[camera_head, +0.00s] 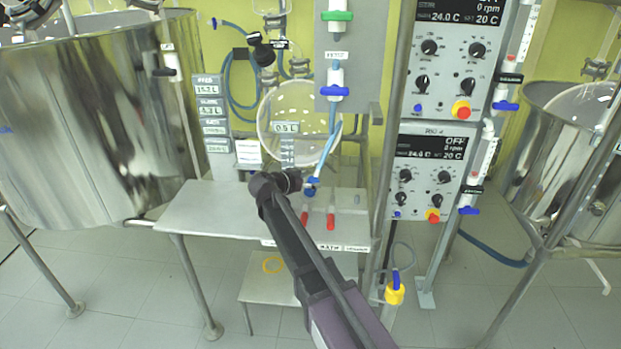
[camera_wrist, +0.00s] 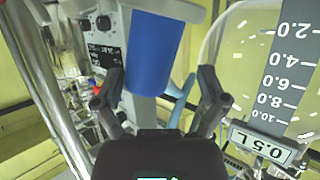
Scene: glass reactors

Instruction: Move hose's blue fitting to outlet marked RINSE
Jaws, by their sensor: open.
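In the head view, a light-blue hose (camera_head: 331,125) hangs from a blue-handled valve (camera_head: 335,91) on the grey panel. Its lower end has a blue fitting (camera_head: 312,188) just above the bench. My gripper (camera_head: 292,181) is just left of that fitting. In the wrist view, my gripper (camera_wrist: 160,95) is open, its two fingers spread. A blue cylinder (camera_wrist: 155,50), apparently the fitting, shows beyond and between the fingertips. Part of the hose (camera_wrist: 180,100) shows near the right finger. I cannot tell whether the fingers touch the cylinder. No label is readable as RINSE.
A round glass vessel (camera_head: 272,118) stands behind the gripper; its 0.5 L label (camera_wrist: 262,146) is close right in the wrist view. Red-handled parts (camera_head: 331,221) are at the bench (camera_head: 205,212). Control boxes (camera_head: 432,172) stand right, a steel tank (camera_head: 95,115) left.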

